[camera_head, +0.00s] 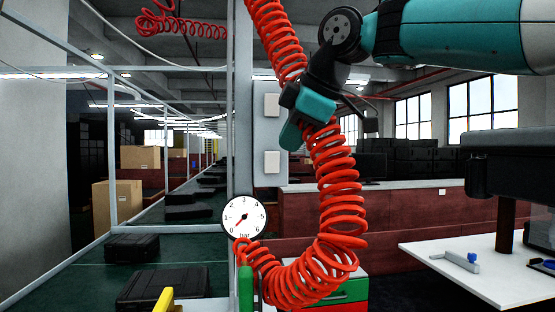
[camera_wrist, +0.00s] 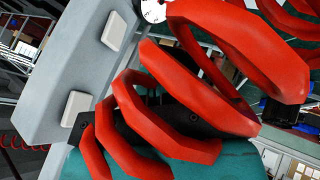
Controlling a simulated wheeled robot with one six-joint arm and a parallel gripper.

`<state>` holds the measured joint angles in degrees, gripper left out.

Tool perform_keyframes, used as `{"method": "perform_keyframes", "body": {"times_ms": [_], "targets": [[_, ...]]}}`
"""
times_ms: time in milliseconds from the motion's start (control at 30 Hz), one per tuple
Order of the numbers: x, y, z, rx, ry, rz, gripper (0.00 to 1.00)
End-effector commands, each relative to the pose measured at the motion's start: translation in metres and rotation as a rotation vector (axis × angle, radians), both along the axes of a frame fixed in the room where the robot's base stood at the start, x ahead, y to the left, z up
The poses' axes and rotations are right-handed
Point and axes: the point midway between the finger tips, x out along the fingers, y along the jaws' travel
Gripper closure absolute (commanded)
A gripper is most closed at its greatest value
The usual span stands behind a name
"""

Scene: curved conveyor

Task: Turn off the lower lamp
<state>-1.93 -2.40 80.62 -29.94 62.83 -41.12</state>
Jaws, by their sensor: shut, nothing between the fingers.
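Two white switch plates sit one above the other on a grey panel: the upper plate (camera_head: 272,106) and the lower plate (camera_head: 272,162). In the wrist view the plate nearer the gauge (camera_wrist: 114,31) and the other plate (camera_wrist: 76,108) show on the tilted panel. No lamp can be clearly matched to either plate. My gripper (camera_head: 290,138) is shut and empty, pointing down at a height between the plates, just right of them in the head view. I cannot tell its distance from the panel. In the wrist view red coils hide much of my gripper.
A thick red coiled hose (camera_head: 336,180) hangs close by my gripper and crosses the wrist view (camera_wrist: 165,110). A pressure gauge (camera_head: 244,217) is below left of the plates. A white table (camera_head: 480,270) stands at right; black cases (camera_head: 133,248) lie on the conveyor at left.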

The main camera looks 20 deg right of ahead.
Motion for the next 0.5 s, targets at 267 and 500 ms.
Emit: {"method": "perform_keyframes", "body": {"times_ms": [267,500], "targets": [[-0.024,-0.008,0.025,-0.001,0.0,-0.002,1.0],[-0.026,-0.007,0.025,-0.001,0.002,0.001,1.0]]}}
